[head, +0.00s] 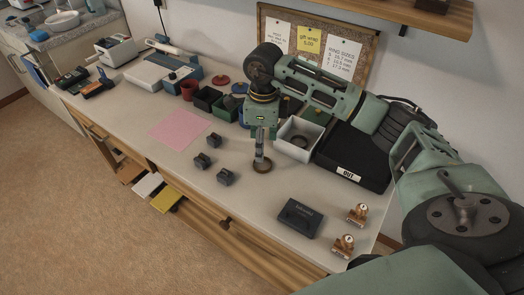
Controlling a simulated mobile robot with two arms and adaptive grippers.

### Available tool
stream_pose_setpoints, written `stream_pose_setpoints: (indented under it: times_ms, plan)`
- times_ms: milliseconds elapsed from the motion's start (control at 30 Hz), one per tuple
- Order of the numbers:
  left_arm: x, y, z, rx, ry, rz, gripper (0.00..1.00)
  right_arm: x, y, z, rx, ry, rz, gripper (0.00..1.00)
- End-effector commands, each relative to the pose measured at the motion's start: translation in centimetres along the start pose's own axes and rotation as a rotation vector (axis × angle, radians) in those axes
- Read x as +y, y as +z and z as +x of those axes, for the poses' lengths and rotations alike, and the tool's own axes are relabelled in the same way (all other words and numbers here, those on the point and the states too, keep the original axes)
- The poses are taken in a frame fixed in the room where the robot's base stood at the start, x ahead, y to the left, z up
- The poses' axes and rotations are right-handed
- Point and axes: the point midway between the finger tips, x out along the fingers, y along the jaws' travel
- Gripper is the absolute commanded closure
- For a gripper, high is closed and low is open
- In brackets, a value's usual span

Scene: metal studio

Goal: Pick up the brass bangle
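A brass-brown ring that looks like the brass bangle (263,168) lies on the pale worktop near the middle. My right gripper (260,154) points straight down over it, its fingertips at the ring's far edge. The fingers overlap in this view, so whether they are open or shut on the ring is unclear. They hide part of the ring. Another dark brass ring (299,142) lies inside the white open box (310,152) to the right. My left gripper is out of view.
A black tray marked OUT (350,174) stands beside the white box. A dark box (300,218) and two brass-coloured pieces (344,245) are near the front right. A pink sheet (180,129) lies left.

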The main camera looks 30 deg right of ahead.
Motion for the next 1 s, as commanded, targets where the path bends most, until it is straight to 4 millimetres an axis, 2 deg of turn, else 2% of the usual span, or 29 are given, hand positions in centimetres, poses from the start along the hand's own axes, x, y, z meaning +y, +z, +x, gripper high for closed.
stream_pose_setpoints:
  times_ms: [133,333,467,567,700,900,1000]
  plan:
    - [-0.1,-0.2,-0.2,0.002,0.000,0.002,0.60,-0.3,-0.7,0.8,0.027,-0.007,0.005,0.41]
    - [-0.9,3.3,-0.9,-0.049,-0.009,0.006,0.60,-0.2,-0.6,3.1,0.024,-0.005,0.005,0.41]
    - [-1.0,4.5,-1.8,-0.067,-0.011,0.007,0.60,-0.1,-0.5,5.0,0.025,-0.003,0.005,0.41]
    - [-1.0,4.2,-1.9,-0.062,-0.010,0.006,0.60,-0.1,-0.4,6.5,0.023,-0.004,0.005,0.41]
    - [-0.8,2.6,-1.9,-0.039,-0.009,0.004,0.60,-0.2,-0.4,7.5,0.021,-0.007,0.004,0.41]
    - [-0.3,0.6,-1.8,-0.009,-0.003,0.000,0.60,-0.2,-0.4,7.6,0.021,-0.007,0.004,0.41]
    - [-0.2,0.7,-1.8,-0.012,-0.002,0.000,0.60,-0.2,-0.4,7.6,0.020,-0.007,0.004,0.49]
